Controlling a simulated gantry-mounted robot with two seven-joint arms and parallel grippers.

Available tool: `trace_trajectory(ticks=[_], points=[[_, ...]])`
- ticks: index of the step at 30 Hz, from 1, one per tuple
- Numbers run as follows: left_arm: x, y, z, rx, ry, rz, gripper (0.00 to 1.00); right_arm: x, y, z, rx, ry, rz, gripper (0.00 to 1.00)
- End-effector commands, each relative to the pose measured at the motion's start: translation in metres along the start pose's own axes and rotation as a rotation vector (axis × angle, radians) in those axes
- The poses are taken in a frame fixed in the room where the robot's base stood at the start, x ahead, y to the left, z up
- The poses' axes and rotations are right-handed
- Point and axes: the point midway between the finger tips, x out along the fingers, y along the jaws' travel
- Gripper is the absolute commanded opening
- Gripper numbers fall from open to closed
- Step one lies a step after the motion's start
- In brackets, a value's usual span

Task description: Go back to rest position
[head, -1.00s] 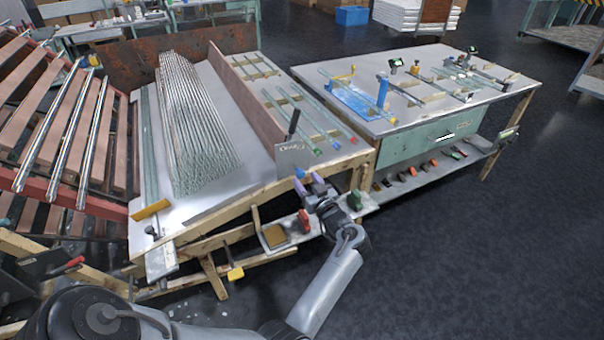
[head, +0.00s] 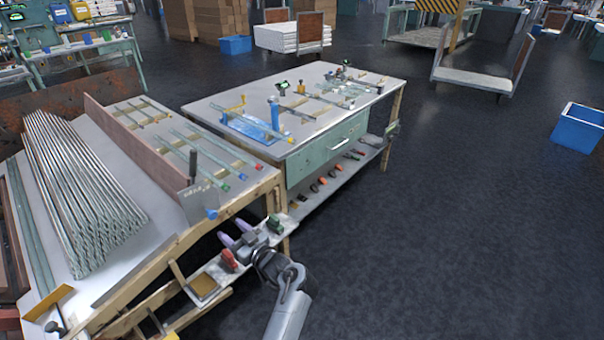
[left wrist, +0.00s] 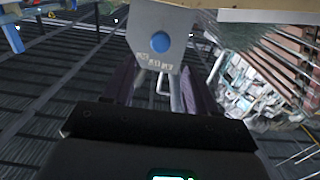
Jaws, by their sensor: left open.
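My left gripper (head: 235,233) is in front of the sloped bench's near corner in the head view. Its two purple-tipped fingers are apart with nothing seen between them. My right gripper is in neither view.
The sloped bench (head: 165,232) holds a bundle of glass tubes (head: 80,190) and several capped tubes. A workbench (head: 215,105) with jigs stands behind. A low shelf (head: 310,205) with small tools lies near my gripper.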

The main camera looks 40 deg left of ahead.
Motion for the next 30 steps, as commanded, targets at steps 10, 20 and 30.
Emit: trace_trajectory(ticks=[10, 20, 30], points=[[0.016, 0.000, -0.007, -0.064, -0.111, 0.267, 0.57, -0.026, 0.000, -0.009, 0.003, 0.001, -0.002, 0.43], [-0.121, -0.015, -0.012, 0.226, -0.498, 0.970, 0.57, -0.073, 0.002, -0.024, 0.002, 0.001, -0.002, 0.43], [-0.283, -0.165, -0.010, 0.846, -0.858, 1.327, 0.57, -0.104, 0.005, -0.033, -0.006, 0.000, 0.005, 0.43]])
